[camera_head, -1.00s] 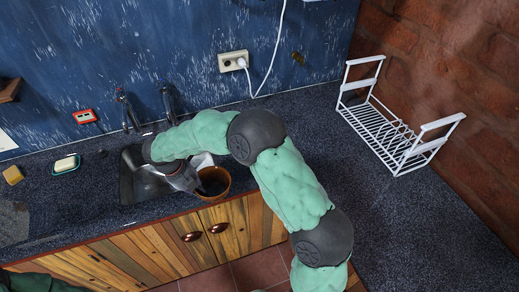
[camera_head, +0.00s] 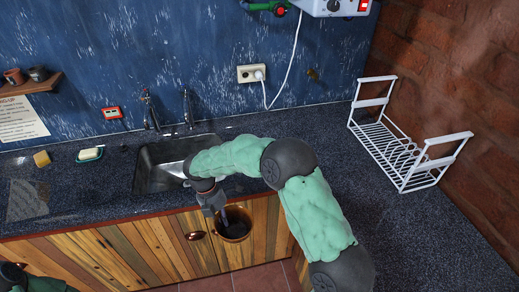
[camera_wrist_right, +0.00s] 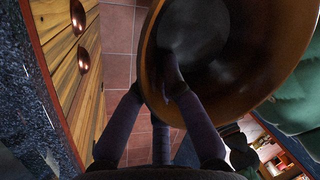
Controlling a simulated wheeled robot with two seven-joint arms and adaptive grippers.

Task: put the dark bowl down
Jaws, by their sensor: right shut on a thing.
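The dark bowl (camera_head: 236,229) has a black inside and a brown outer wall and rim. In the head view it hangs in front of the wooden cabinet doors, just off the counter's front edge. My right gripper (camera_head: 226,214) is shut on its wall. In the right wrist view the bowl (camera_wrist_right: 215,45) fills the upper middle, tilted in that picture, with one finger inside and the other outside the wall. The fingers hide part of it. My left arm shows only at the lower left corner of the head view; its gripper is out of sight.
The sink (camera_head: 160,180) is behind the gripper. A white dish rack (camera_head: 400,150) stands on the right counter. The soap dish (camera_head: 89,155) and yellow sponge (camera_head: 42,159) lie at the left. The counter (camera_head: 335,150) between sink and rack is bare.

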